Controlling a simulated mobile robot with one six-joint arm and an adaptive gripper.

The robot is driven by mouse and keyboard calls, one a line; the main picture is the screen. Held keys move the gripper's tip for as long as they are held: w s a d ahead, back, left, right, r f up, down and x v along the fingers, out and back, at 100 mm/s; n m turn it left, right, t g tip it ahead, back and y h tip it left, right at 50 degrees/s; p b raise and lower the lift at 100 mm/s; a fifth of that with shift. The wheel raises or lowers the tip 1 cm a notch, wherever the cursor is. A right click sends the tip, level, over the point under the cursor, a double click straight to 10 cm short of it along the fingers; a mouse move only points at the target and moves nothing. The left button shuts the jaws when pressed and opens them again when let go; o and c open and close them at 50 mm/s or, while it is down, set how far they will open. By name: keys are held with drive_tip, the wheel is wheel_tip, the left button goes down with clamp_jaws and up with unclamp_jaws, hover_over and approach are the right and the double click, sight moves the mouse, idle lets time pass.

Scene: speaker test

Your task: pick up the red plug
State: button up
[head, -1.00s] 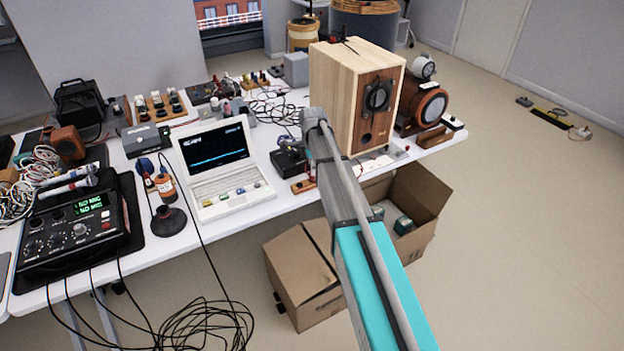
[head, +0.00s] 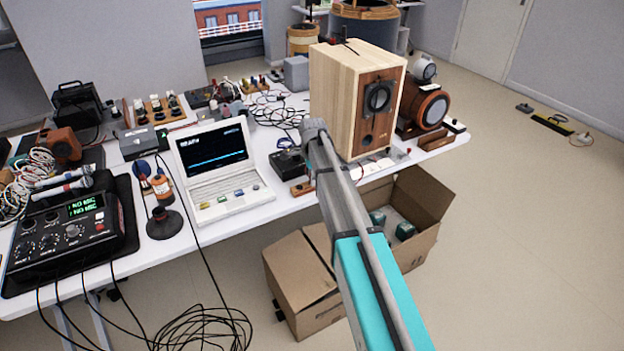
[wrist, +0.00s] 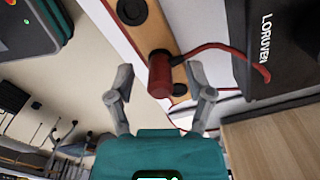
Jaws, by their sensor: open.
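In the wrist view the red plug (wrist: 160,75) sits at a wooden strip (wrist: 136,37) with round dark sockets. A red cable (wrist: 215,46) runs from it to the right, across a black box. My gripper (wrist: 159,84) is open, with one grey finger on each side of the plug. Gaps show between the fingers and the plug, so it is not gripped. In the head view my arm hides the gripper, and I cannot make out the plug. The end of a small wooden strip (head: 302,188) shows at the table's front edge.
The black box (wrist: 280,45) lies close on the right in the wrist view. In the head view a wooden speaker (head: 335,95) stands behind my arm, with a laptop (head: 220,165) to the left.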

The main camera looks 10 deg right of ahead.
clamp_jaws()
idle(0.3)
drive_tip(key=shift+r, duration=0.1)
wheel_tip(320, 180, up, 3)
drive_tip(key=p, duration=0.3)
drive_tip(key=s+d+r+p, duration=0.2)
drive_tip(key=s+r+p, duration=0.3)
drive_tip(key=s, duration=0.1)
drive_tip(key=s+d+r+p, duration=0.2)
drive_tip(key=s+r+p, duration=0.2)
drive_tip(key=s, duration=0.3)
drive_tip(key=shift+s+d+r+p, duration=0.15)
drive_tip(key=shift+d+r+p, duration=0.15)
drive_tip(key=shift+r+p, duration=0.15)
drive_tip(key=shift+r, duration=0.1)
idle(0.4)
